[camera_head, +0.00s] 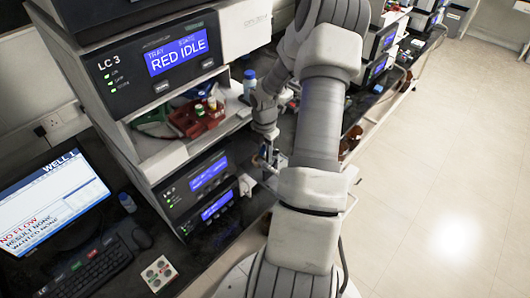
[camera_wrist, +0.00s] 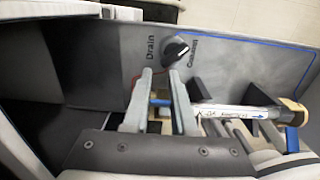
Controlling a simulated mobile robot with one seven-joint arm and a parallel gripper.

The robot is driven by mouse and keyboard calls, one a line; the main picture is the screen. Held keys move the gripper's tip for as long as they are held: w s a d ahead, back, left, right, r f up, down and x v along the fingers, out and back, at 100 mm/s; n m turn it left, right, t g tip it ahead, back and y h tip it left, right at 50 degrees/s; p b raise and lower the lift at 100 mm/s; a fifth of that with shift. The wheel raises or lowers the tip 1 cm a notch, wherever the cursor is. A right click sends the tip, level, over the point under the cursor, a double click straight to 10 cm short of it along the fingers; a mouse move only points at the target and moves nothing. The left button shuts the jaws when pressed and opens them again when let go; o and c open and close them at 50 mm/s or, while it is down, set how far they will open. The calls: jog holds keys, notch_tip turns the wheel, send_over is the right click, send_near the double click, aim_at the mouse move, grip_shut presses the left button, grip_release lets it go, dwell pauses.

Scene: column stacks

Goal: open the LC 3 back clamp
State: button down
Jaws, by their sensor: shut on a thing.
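The LC 3 unit (camera_head: 110,75) stands at the upper left in the head view, its display reading "RED IDLE". My gripper (camera_head: 268,158) is at the right side of its stack, small and partly hidden by my arm. In the wrist view my gripper (camera_wrist: 163,75) has its two fingers a little apart, pointing at the grey panel (camera_wrist: 225,60). They are shut on a part that is mostly hidden, seemingly the back clamp. A silver column (camera_wrist: 237,112) with a label lies across to the right of the fingers. Dark grey clamp pieces (camera_wrist: 197,90) stand around it.
A black knob (camera_wrist: 177,50) between "Drain" and "Column" lettering is just beyond the fingertips. A blue fitting (camera_wrist: 292,138) is at the column's right end. A red tray (camera_head: 197,118) sits on the LC 3 shelf. The floor (camera_head: 440,170) at right is clear.

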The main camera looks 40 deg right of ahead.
jog(key=shift+f, duration=0.1)
dwell(0.5)
jog(key=c, duration=0.7)
grip_release()
notch_tip(320, 180, up, 18)
jog(key=shift+d+f+b, duration=0.1)
jog(key=shift+f+b, duration=0.15)
jog(key=shift+b, duration=0.35)
